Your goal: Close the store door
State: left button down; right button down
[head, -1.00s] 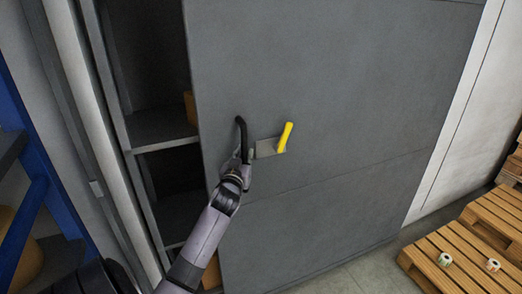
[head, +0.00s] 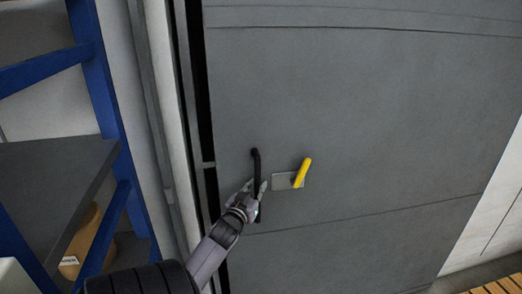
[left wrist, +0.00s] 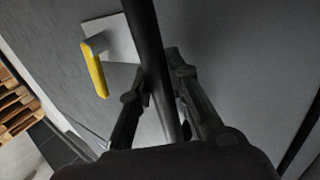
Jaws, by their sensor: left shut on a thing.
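The store door (head: 370,110) is a large grey panel. In the head view a narrow dark gap (head: 203,120) shows between its left edge and the frame. A black bar handle (head: 256,166) stands upright near that edge. A yellow lever (head: 302,172) on a light plate sits just right of the handle, tilted; it also shows in the left wrist view (left wrist: 95,68). My left gripper (head: 254,188) is shut on the black handle, with its fingers (left wrist: 160,95) on either side of the bar in the left wrist view. My right gripper is not in view.
A blue-framed shelf rack (head: 100,90) with a brown item (head: 78,242) stands close on the left. A pale frame post (head: 160,110) lies between rack and door. Wooden pallets (head: 498,286) lie at the lower right.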

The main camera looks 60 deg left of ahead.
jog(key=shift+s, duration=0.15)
pick_arm(q)
jog(key=c, duration=1.5)
grip_release()
jog(key=shift+w, duration=0.1)
